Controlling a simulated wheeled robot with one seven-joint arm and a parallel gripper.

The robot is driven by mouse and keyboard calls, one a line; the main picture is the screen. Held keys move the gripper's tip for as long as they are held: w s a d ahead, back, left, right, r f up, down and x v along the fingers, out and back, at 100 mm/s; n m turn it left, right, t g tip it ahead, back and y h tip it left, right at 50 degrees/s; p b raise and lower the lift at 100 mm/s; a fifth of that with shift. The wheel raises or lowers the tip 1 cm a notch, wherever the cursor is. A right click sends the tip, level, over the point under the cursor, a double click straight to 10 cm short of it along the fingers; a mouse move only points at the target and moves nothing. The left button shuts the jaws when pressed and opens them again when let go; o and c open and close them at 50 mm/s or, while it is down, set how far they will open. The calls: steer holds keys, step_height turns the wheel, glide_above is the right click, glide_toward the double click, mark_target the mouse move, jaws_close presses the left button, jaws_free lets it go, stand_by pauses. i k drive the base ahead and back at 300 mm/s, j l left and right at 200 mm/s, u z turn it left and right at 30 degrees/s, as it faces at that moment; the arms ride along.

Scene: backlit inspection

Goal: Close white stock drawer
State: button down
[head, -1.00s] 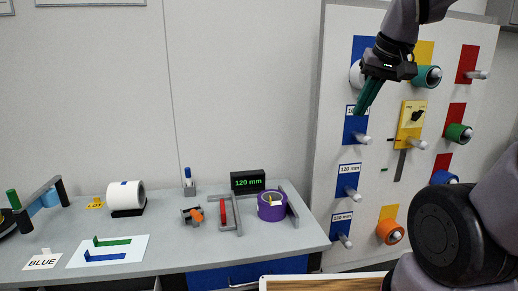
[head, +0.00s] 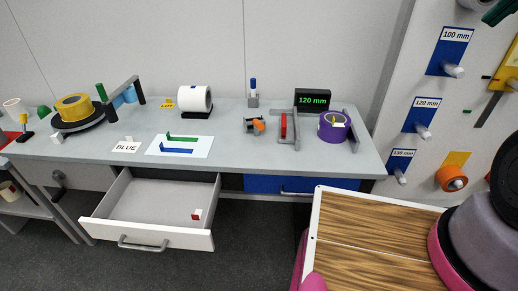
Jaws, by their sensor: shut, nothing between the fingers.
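The white stock drawer (head: 145,235) is pulled well out from under the left part of the workbench. Its front faces me and carries a grey bar handle (head: 143,244). A small red and white block (head: 196,214) lies inside, near the front right. The rest of the gripper is out of frame.
The grey workbench (head: 225,140) holds a white roll (head: 195,100), a purple roll (head: 334,127) and a yellow roll (head: 74,106). A closed blue drawer (head: 300,186) is right of the white one. A wood-topped surface (head: 370,225) stands at front right. The dark floor before the drawer is clear.

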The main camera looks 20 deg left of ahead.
mark_target(137, 212)
steer(key=u, duration=2.35)
